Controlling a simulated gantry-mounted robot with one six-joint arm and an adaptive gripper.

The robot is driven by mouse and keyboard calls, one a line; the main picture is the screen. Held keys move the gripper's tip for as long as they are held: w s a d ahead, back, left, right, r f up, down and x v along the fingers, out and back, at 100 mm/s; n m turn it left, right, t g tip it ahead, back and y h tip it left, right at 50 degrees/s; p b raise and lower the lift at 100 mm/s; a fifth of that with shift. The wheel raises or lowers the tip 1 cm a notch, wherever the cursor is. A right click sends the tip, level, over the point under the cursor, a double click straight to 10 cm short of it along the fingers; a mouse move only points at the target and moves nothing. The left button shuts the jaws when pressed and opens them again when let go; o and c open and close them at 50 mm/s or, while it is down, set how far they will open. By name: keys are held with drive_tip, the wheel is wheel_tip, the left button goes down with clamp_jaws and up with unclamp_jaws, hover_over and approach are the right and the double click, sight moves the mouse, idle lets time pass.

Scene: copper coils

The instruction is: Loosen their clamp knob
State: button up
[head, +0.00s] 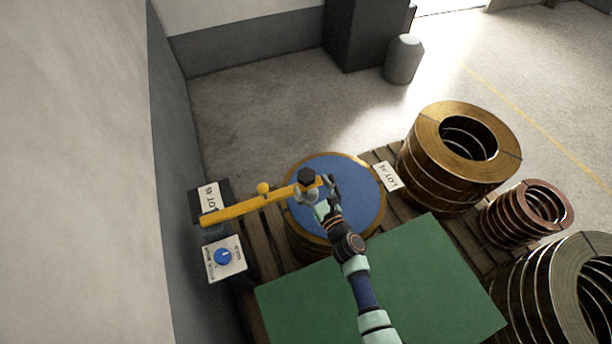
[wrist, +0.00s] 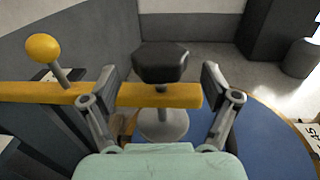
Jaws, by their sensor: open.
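The black clamp knob (head: 306,175) sits on top of the free end of a yellow bar (head: 240,212), above a blue disc (head: 350,208) that covers a coil. In the wrist view the knob (wrist: 161,62) is dark and many-sided, on a short stem above the bar, with a grey round foot (wrist: 162,125) under the bar. My gripper (head: 322,188) is at this bar end. In the wrist view its two fingers (wrist: 160,82) are open, one on each side of the knob and apart from it. The bar's end passes between the fingers.
A yellow ball handle (wrist: 43,48) stands on the bar left of my gripper. A panel with a blue dial (head: 223,257) is below the bar's left end. A green sheet (head: 400,285) lies in front. Copper coils (head: 440,185) stand on pallets at the right.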

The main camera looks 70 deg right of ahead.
sight(306, 176)
drive_tip(key=x, duration=0.4)
drive_tip(key=shift+b, duration=0.35)
